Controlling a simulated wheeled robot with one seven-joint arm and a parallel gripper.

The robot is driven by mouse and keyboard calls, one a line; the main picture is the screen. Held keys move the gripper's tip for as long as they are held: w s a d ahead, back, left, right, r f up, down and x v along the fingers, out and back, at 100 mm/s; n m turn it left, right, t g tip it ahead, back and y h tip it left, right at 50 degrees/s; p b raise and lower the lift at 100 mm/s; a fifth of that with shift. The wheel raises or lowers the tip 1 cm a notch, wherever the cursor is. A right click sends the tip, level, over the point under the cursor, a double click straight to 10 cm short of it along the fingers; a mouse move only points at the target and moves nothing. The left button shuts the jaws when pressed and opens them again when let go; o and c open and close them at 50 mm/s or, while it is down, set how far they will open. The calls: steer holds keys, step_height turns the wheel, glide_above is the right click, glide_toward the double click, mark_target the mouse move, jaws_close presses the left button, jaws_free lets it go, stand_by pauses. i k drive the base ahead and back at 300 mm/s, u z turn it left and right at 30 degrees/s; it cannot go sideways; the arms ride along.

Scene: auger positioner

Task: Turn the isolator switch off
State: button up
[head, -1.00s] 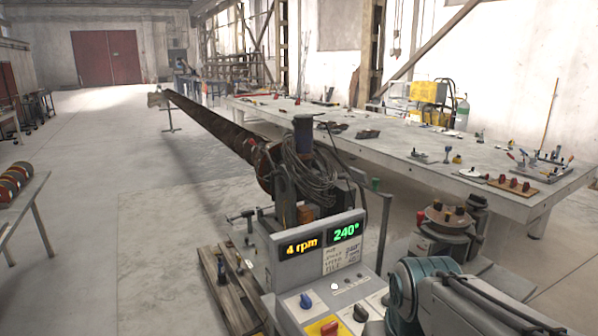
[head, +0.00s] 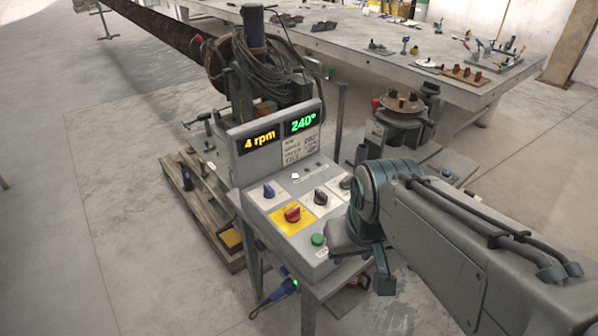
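The control box (head: 262,185) stands on a stand, with displays reading "4 rpm" and "240°". On its sloped panel is a red rotary knob (head: 292,213) on a yellow plate (head: 278,222), which looks like the isolator switch. The knob's exact pointing direction is too small to read. My arm comes in from the right. My gripper (head: 366,258) is at the right front edge of the box, right of and apart from the red knob. Its fingers are partly hidden and hard to make out.
A blue knob (head: 269,191), a black knob (head: 321,197) and a green button (head: 318,240) sit close around the red knob. A wooden pallet (head: 205,210) lies left; a long workbench (head: 380,65) stands behind.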

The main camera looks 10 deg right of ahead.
mark_target(293, 216)
steer(key=z, duration=0.05)
steer(key=k, duration=1.1)
steer(key=u, duration=0.7)
steer(key=i, duration=1.35)
steer(key=z, duration=1.25)
steer(key=i, duration=0.25)
steer(key=z, duration=0.15)
